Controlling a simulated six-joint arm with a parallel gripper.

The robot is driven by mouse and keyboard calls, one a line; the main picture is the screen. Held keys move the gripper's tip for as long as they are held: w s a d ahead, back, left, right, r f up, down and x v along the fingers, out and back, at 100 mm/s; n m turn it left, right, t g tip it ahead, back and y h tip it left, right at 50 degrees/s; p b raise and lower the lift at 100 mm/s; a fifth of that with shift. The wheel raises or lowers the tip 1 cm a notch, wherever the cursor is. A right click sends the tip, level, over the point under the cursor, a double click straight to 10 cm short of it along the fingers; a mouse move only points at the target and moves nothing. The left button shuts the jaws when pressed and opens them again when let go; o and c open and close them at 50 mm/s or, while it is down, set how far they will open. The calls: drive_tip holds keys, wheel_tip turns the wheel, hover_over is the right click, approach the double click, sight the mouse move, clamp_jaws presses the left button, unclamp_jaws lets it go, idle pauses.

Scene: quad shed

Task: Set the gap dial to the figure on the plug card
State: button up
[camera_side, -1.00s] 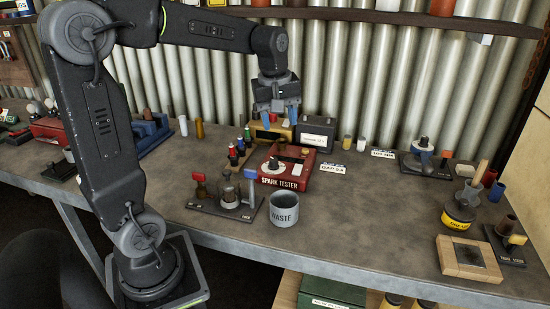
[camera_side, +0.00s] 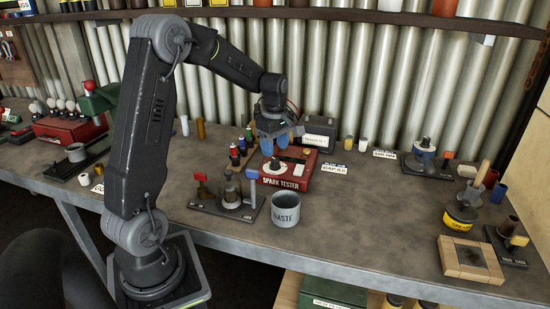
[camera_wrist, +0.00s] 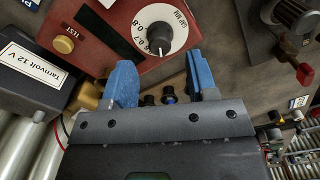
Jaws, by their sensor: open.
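The red spark tester (camera_side: 305,181) stands mid-bench. Its white gap dial (camera_side: 297,160) has a black knob (camera_side: 275,163), partly below my gripper (camera_side: 282,142). In the wrist view the dial (camera_wrist: 176,17) shows figures around 0.6 to 0.8, and its knob (camera_wrist: 160,35) points down the picture; the exact setting is unclear. My gripper (camera_wrist: 162,80) is open and empty. Its blue fingers straddle the knob's line but stand apart from it. A small white card (camera_side: 335,168) right of the tester starts with "GAP"; its figure is too small to read surely.
A dark battery (camera_side: 318,130) stands behind the tester; its label shows in the wrist view (camera_wrist: 27,63). Plug stands (camera_side: 236,153) are at its left, a plug vice (camera_side: 232,192) and the waste cup (camera_side: 285,209) in front.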

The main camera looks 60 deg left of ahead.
sight(275, 159)
drive_tip(key=shift+f, duration=2.15)
drive_tip(key=c, duration=0.9)
